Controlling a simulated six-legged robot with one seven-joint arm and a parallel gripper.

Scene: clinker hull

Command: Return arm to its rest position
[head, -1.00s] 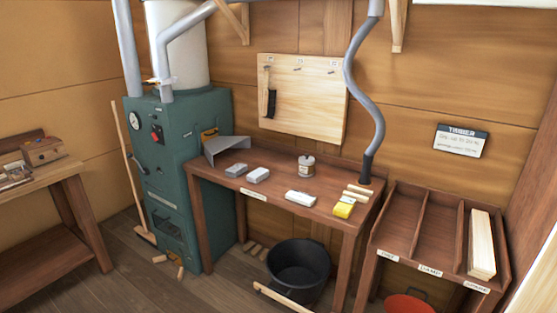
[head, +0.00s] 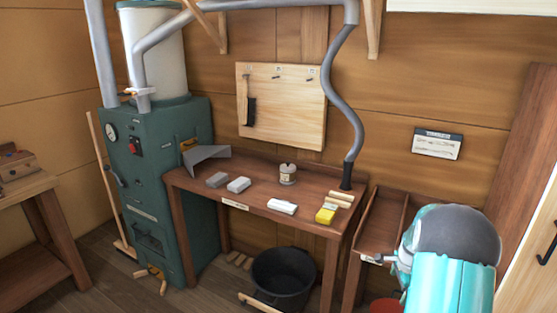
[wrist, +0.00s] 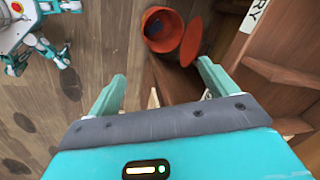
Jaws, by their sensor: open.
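My gripper (wrist: 158,86) shows in the wrist view with its two teal fingers spread apart and nothing between them. It points down toward the plank floor, near an orange-red bucket (wrist: 157,22) and a matching round lid (wrist: 190,42) beside it. In the head view my teal and grey arm (head: 455,255) fills the lower right. I cannot make out the fingertips in the head view.
A green stove (head: 160,165) stands left. The DRY label (wrist: 255,16) is close right of my gripper. Open floor lies left.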

